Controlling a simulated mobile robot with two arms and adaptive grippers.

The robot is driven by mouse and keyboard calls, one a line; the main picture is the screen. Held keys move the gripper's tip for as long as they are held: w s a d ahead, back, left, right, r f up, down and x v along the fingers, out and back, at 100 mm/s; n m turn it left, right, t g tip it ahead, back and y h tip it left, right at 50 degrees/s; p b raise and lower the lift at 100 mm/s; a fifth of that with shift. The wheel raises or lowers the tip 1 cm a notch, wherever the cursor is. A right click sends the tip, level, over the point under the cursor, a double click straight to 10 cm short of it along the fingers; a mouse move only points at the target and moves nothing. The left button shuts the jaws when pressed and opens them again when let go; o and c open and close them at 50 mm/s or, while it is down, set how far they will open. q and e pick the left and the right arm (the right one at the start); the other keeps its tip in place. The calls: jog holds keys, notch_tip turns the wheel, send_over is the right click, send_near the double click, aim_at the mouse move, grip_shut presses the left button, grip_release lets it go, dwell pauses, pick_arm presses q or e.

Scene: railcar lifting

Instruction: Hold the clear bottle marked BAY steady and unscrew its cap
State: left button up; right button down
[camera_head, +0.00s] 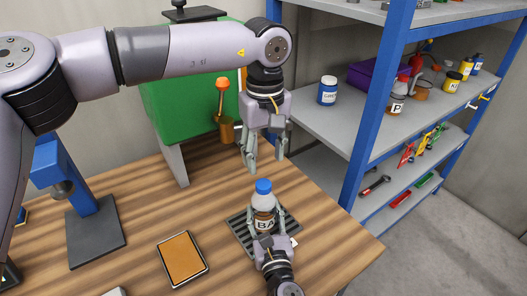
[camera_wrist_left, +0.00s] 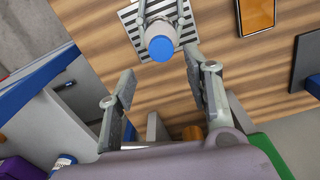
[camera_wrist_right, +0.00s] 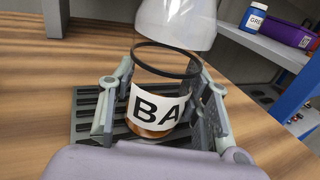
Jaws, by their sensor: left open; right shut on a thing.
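The clear bottle marked BAY (camera_head: 264,220) stands upright on a dark slotted mat (camera_head: 238,228) near the table's right edge. Its blue cap (camera_head: 263,186) is on top, and also shows in the left wrist view (camera_wrist_left: 161,47). My right gripper (camera_head: 268,218) is shut around the bottle's body. In the right wrist view its fingers flank the bottle (camera_wrist_right: 158,105), where the label reads "BA" and the cap is out of frame. My left gripper (camera_head: 265,165) is open and empty, pointing down above the cap and apart from it.
An orange-topped pad (camera_head: 182,259) lies left of the mat. A blue press-like tool (camera_head: 85,205) and a green machine (camera_head: 185,100) stand on the table.

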aim_at(264, 184)
pick_arm(q)
jog(key=m, duration=0.2)
jog(key=shift+a+m, duration=0.1)
jog(key=shift+m, duration=0.2)
jog(key=shift+f, duration=0.1)
notch_tip(264, 184, down, 8)
jog(key=shift+r, duration=0.1)
jog(key=shift+c, duration=0.6)
grip_shut()
